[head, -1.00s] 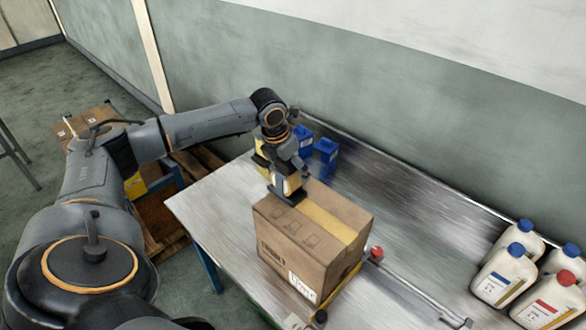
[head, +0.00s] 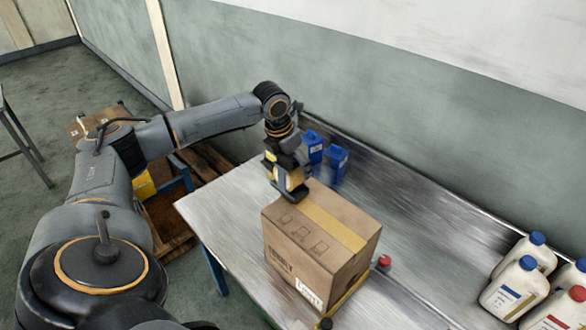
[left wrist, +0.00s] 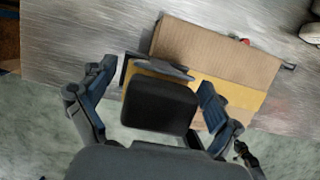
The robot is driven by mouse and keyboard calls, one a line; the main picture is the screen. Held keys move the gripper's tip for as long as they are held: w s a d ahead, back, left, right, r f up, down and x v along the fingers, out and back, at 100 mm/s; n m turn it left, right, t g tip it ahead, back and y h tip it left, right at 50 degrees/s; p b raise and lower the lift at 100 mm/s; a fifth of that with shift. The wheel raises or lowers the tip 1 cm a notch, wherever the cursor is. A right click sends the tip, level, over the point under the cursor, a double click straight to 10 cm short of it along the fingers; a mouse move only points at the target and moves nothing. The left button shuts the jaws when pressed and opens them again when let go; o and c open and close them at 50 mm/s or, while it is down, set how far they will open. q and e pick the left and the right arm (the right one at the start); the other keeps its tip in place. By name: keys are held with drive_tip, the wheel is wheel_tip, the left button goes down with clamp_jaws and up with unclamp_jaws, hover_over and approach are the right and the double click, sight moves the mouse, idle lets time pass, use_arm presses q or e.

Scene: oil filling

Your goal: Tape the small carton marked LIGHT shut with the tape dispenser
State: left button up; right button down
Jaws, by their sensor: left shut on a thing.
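A closed brown carton (head: 300,235) stands on the metal table, with dark print and a white label on its near side; I cannot read the wording surely. A yellow tape strip (head: 335,226) runs along the middle of its top, and the carton also shows in the left wrist view (left wrist: 200,50). My left gripper (head: 290,175) is at the carton's far top edge, at the strip's end. It is shut on the tape dispenser, whose dark body (left wrist: 160,103) sits between the fingers. Whether the dispenser touches the carton is unclear. My right gripper is out of view.
Two blue containers (head: 335,160) stand behind my left gripper. Several white jugs (head: 515,287) with blue and red caps stand at the right. A red knob (head: 384,261) is beside the carton. The table (head: 215,205) is bare left of the carton.

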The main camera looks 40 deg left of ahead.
use_arm(q)
drive_tip(key=shift+r, duration=3.05)
drive_tip(key=shift+d+f, duration=0.1)
